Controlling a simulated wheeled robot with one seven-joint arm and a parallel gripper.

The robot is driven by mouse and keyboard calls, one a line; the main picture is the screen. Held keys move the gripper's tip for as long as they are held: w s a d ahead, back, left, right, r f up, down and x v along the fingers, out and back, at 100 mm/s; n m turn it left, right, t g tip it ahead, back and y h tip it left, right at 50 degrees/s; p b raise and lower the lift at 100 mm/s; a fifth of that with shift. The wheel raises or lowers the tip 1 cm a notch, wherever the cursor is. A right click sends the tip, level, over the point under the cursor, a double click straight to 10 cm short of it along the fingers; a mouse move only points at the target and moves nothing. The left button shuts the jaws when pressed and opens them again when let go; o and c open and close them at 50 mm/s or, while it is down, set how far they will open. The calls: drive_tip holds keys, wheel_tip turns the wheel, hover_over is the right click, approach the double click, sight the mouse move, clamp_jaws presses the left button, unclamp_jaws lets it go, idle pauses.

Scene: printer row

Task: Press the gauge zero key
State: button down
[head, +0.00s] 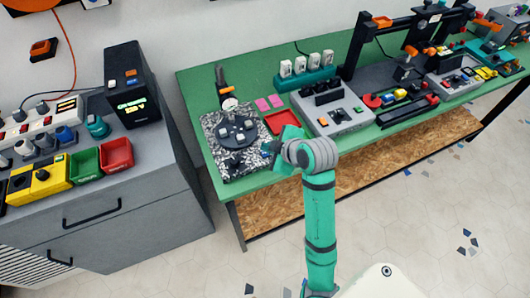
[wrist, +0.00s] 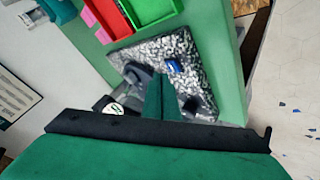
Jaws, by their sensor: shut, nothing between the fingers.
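The gauge stand has a speckled granite base (head: 228,168) at the left end of the green table, with a round white dial (head: 230,104) on a dark post (head: 220,78). In the wrist view the dial (wrist: 114,108) is partly covered by my gripper. A small blue key (wrist: 173,66) shows on the speckled base (wrist: 195,50) there, just beyond my fingertips; I cannot tell for sure that it is the zero key. My gripper (head: 268,148) is at the right edge of the base in the head view. Its fingers (wrist: 161,92) are shut and empty, over the base, apart from the blue key.
A round dark plate (head: 238,134) with several pale blocks stands on the base. A red tray (head: 281,122), pink notes (head: 269,103) and a grey machine (head: 335,112) are close by on the table (head: 195,90). A grey cabinet (head: 150,190) stands left, across a narrow gap.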

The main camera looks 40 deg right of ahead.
drive_tip(key=shift+r, duration=0.1)
wheel_tip(320, 180, up, 5)
drive_tip(key=shift+f, duration=0.1)
idle(0.5)
idle(0.6)
